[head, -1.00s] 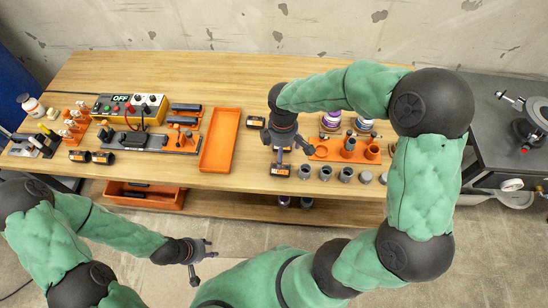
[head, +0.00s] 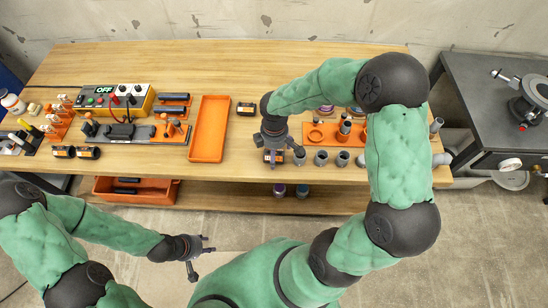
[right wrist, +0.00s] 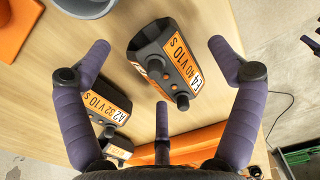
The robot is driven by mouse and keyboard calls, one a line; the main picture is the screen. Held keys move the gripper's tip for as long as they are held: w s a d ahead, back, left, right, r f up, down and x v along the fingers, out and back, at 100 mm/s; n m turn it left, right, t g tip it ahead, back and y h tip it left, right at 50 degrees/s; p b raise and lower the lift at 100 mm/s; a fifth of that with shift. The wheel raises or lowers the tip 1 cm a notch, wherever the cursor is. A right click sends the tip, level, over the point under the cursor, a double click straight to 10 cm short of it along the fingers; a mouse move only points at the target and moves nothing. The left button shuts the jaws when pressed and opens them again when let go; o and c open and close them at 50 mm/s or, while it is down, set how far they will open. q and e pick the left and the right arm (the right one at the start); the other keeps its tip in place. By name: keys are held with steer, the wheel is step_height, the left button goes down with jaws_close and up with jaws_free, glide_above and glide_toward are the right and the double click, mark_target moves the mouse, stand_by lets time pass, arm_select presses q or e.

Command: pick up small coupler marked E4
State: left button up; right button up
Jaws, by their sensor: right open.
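The small coupler marked E4 (right wrist: 165,60) is dark with an orange label and lies on the wooden table near its front edge. In the right wrist view it is ahead of my open right gripper (right wrist: 160,85), between the spread finger tips, and nothing grips it. In the head view my right gripper (head: 276,150) hangs over it and partly hides it; its orange label (head: 272,157) shows. My left gripper (head: 203,246) is open and empty in front of the table.
A coupler marked A2 (right wrist: 105,105) lies beside the left finger, with another labelled coupler (right wrist: 118,148) behind it. Grey cups (head: 321,158) stand close on the right. An orange tray (head: 209,130) lies to the left, and an orange holder (head: 318,135) stands at the right.

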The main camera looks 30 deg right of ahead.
steer(key=c, duration=1.3)
steer(key=shift+o, duration=0.2)
steer(key=shift+r, duration=0.1)
